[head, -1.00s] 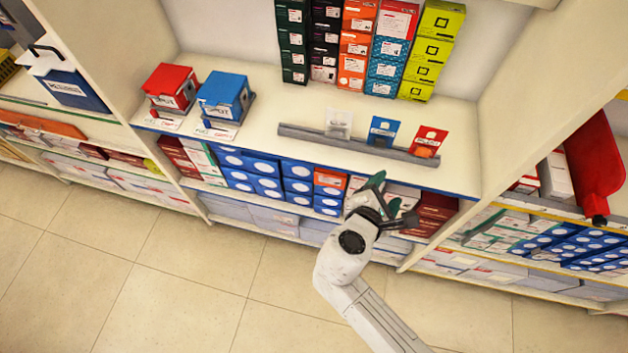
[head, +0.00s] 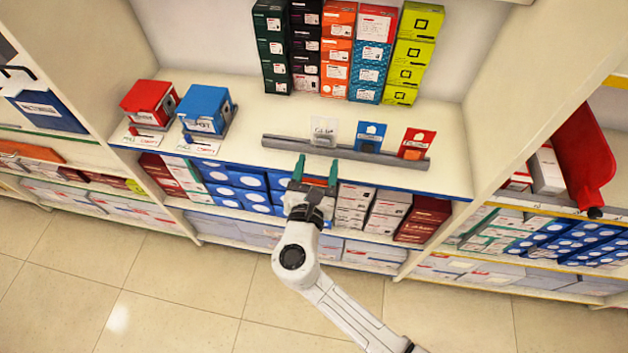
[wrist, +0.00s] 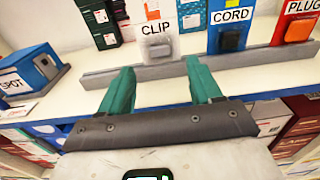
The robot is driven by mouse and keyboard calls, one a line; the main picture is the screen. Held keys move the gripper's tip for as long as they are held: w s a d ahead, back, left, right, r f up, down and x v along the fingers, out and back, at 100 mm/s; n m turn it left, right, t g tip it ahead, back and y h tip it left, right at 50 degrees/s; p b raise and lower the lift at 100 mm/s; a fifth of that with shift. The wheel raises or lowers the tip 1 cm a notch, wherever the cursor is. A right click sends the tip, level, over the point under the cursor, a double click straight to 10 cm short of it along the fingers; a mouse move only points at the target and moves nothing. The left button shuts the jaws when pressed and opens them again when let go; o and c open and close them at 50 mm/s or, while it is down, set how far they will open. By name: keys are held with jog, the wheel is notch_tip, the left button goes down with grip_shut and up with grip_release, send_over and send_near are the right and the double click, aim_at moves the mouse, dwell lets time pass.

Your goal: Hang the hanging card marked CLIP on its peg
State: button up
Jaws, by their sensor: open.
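The card marked CLIP (wrist: 159,42) is pale and see-through with a small grey block on its front. It stands upright in the grey rail on the shelf and also shows in the head view (head: 324,132). My gripper (head: 316,168) is open and empty, its two green fingers pointing at the rail. In the wrist view the fingers (wrist: 165,85) are apart, with the CLIP card beyond and between them, not touched. A blue CORD card (wrist: 231,28) and a red PLUG card (wrist: 298,24) stand to its right. I cannot make out a peg for the CLIP card.
The grey rail (head: 285,143) runs along the shelf near its front edge. A red box (head: 150,103) and a blue box (head: 205,108) stand on the left with cards before them. Stacked boxes (head: 338,50) stand behind. Bare shelf lies between.

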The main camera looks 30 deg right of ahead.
aim_at(322, 145)
jog(key=shift+b+x, duration=0.65)
jog(key=shift+x, duration=2.75)
jog(key=c, duration=0.3)
notch_tip(322, 145, up, 5)
jog(key=p, duration=0.4)
jog(key=shift+f, duration=0.25)
jog(key=shift+c, duration=0.2)
jog(key=r+p+v, duration=0.1)
jog(key=p+v, duration=0.4)
jog(key=v, duration=0.5)
jog(key=shift+r, duration=0.25)
